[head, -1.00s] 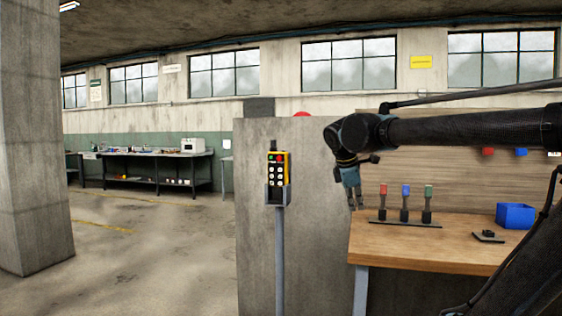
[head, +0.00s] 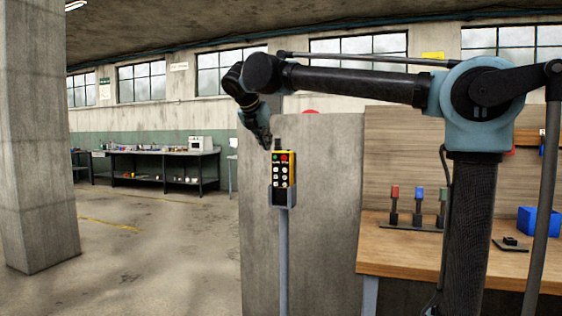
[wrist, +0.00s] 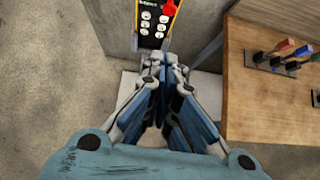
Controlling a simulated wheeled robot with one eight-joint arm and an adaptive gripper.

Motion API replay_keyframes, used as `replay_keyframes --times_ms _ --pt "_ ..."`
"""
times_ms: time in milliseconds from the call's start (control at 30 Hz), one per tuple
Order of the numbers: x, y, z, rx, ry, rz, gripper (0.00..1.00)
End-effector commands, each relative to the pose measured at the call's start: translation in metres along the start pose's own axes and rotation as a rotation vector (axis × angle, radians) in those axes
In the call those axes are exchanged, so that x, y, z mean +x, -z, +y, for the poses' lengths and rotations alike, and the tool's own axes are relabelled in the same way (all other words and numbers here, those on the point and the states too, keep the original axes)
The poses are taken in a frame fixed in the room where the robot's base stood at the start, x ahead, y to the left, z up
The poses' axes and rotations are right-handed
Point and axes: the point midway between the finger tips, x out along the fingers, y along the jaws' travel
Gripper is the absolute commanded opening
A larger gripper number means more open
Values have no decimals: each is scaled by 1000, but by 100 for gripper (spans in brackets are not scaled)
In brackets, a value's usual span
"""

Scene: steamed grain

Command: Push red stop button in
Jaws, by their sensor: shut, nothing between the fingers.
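The red stop button (head: 284,158) sits at the top right of a yellow and black control box (head: 293,173) held in a grey bracket on a post. In the wrist view the red button (wrist: 170,7) is at the top edge, above several white buttons on the box (wrist: 157,32). My gripper (head: 267,147) is shut and empty, pointing down just above and to the left of the box's top in the head view. In the wrist view my gripper's fingertips (wrist: 165,68) are together below the box. Whether they touch anything is not clear.
A grey post (head: 284,260) carries the box, with a concrete panel (head: 325,200) behind it. The floor on the left is open.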

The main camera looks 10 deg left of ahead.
Motion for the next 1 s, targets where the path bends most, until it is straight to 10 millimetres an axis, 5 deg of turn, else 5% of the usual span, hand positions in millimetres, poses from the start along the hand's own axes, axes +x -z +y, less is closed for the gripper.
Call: replay_keyframes --times_ms 433,1000 --pt "15 -2 -4 8 4 1 0" --pt "109 -7 -5 10 6 1 0"
